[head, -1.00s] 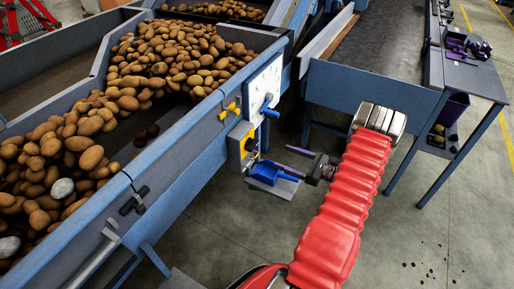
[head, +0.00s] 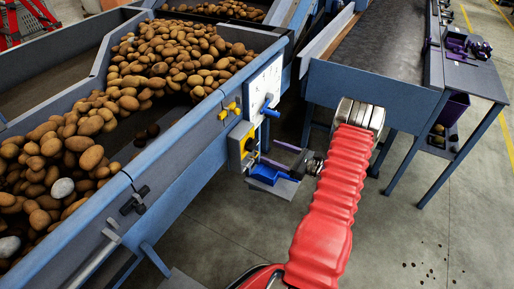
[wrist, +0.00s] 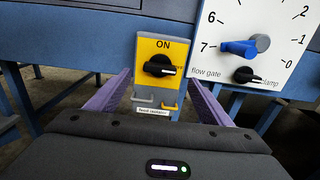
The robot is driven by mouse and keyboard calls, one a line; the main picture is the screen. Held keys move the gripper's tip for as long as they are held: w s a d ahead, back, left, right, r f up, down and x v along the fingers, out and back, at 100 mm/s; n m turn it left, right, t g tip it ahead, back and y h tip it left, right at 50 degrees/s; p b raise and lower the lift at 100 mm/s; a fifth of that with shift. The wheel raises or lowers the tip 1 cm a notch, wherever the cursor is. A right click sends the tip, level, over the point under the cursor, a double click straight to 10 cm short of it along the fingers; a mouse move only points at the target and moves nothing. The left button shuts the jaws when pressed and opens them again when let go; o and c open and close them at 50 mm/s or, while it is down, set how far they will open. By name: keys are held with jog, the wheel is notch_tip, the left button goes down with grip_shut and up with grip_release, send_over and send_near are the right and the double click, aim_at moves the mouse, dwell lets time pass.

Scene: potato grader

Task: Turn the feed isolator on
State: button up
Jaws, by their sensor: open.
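The feed isolator (wrist: 158,52) is a yellow plate on a grey box, marked ON at the top, with a black rotary knob (wrist: 160,66). The knob's handle lies about level, with its white mark to the right. In the head view the isolator (head: 240,142) sits on the grader's side. My gripper (wrist: 160,80) is open and empty. Its two purple fingers point at the isolator, one on each side of it in the wrist view. In the head view my gripper (head: 268,157) is just right of the isolator; I cannot tell whether a finger touches it.
Potatoes (head: 160,60) lie on the grader. A conveyor (head: 385,50) stands right.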

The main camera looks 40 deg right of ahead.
aim_at(255, 147)
jog(key=x, duration=0.7)
jog(key=shift+w, duration=0.2)
jog(key=shift+c, duration=0.2)
jog(key=c, duration=0.9)
jog(key=shift+a, duration=0.3)
jog(key=shift+c, duration=0.4)
jog(key=shift+d, duration=0.15)
